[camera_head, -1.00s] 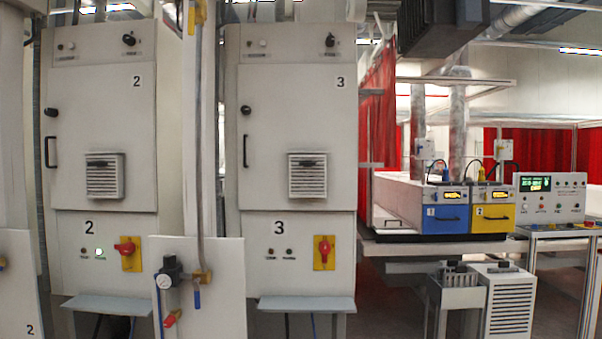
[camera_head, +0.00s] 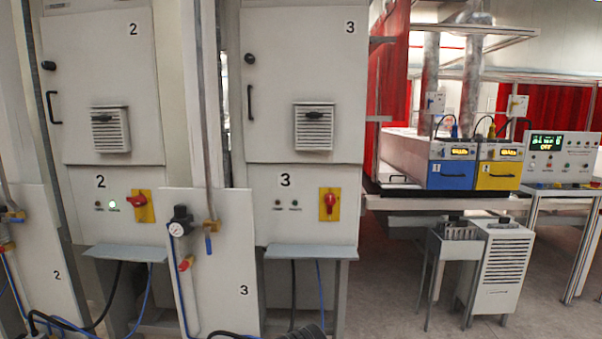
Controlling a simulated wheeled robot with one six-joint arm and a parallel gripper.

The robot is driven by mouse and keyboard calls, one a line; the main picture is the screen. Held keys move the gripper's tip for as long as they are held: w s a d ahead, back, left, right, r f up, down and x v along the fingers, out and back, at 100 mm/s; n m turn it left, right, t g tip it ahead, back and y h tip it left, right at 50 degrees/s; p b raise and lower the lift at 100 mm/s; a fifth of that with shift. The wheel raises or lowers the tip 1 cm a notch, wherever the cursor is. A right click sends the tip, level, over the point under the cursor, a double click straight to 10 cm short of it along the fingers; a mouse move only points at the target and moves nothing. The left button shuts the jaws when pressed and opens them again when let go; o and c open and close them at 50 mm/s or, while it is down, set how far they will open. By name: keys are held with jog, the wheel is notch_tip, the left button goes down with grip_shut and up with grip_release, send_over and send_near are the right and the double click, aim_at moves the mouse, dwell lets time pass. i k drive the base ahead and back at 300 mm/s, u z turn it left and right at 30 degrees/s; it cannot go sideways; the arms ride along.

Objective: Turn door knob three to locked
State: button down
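Cabinet three (camera_head: 341,80) stands at the centre of the head view, with a "3" on its door and another below. Its door knob (camera_head: 250,59) is a small black round knob at the door's upper left. A black vertical handle (camera_head: 250,102) sits just below it. The door looks shut. Whether the knob is locked is too small to tell.
Cabinet two (camera_head: 80,80) stands to the left. A white panel (camera_head: 222,290) with a gauge and pipe stands low between the cabinets. A shelf (camera_head: 311,252) juts out below cabinet three. Blue (camera_head: 450,176) and yellow (camera_head: 497,176) units stand right. Cables lie on the floor.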

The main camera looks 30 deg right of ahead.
aim_at(250, 58)
jog(key=z, duration=1.25)
jog(key=i, duration=1.55)
jog(key=u, duration=2.55)
